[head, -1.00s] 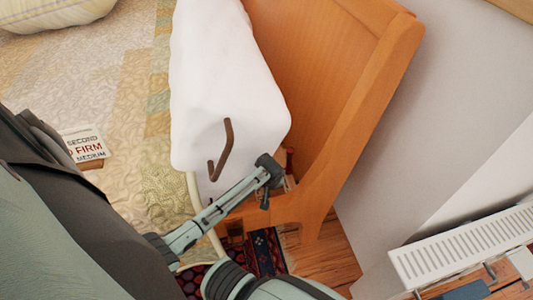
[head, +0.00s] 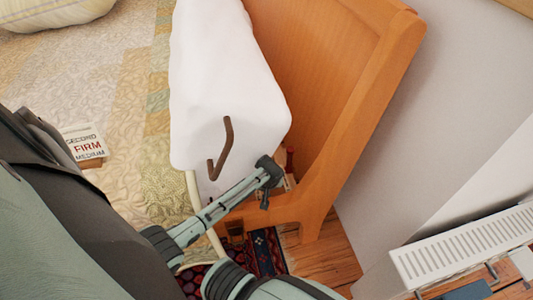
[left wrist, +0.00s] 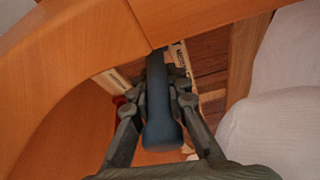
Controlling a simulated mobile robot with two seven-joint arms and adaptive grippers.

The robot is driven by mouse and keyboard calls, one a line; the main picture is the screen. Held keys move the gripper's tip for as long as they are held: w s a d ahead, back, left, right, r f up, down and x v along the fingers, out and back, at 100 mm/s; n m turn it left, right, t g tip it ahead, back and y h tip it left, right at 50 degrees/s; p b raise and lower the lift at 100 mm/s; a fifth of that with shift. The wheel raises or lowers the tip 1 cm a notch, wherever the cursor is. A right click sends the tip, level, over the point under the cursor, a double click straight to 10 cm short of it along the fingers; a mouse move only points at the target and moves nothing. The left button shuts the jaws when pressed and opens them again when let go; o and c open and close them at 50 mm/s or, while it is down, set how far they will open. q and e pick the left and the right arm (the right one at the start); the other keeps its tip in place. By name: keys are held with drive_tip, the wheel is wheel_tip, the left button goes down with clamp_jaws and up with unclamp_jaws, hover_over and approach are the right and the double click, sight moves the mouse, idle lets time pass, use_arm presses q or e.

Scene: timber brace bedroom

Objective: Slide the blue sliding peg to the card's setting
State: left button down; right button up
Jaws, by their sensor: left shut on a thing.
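The blue peg (left wrist: 161,118) stands in the middle of the left wrist view, its rounded end toward the camera. My left gripper (left wrist: 158,100) is shut on it, one finger on each side. In the head view my left gripper (head: 268,174) is low beside the wooden bed end, and the peg is hidden there. Pale strips with small print, too small to read, lie behind the peg in the wrist view. The card (head: 86,145) lies at the left of the head view and reads SECOND, FIRM, MEDIUM. My right gripper is not seen.
A white radiator (head: 465,245) is at lower right. A patterned rug (head: 265,250) lies below.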

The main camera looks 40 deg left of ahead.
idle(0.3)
